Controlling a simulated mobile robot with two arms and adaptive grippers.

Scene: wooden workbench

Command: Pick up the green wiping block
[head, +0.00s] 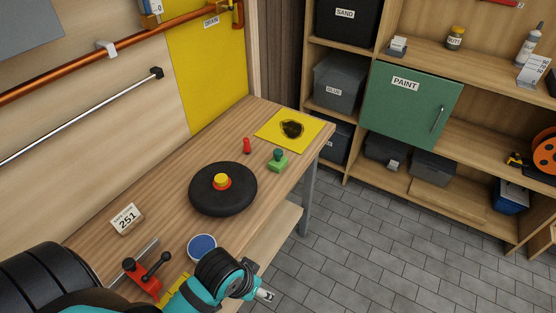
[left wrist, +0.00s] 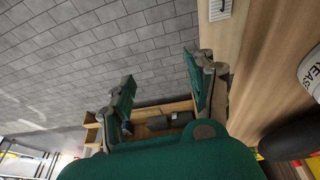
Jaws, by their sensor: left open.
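The green wiping block (head: 277,164) stands on the workbench toward its far right edge, with a dark green knob on top. My left gripper (head: 264,294) is low in the head view, beyond the front edge of the bench and well apart from the block. In the left wrist view its two green fingers (left wrist: 160,70) are spread with nothing between them, and grey floor tiles show behind. I do not make out the block in the left wrist view. My right gripper is not in view.
A black disc with a red and yellow knob (head: 222,192) lies mid-bench. A small red object (head: 247,146) and a yellow mat (head: 312,129) with a dark blot are near the block. A blue-topped round container (head: 202,247) and a red clamp (head: 142,279) are nearer me.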

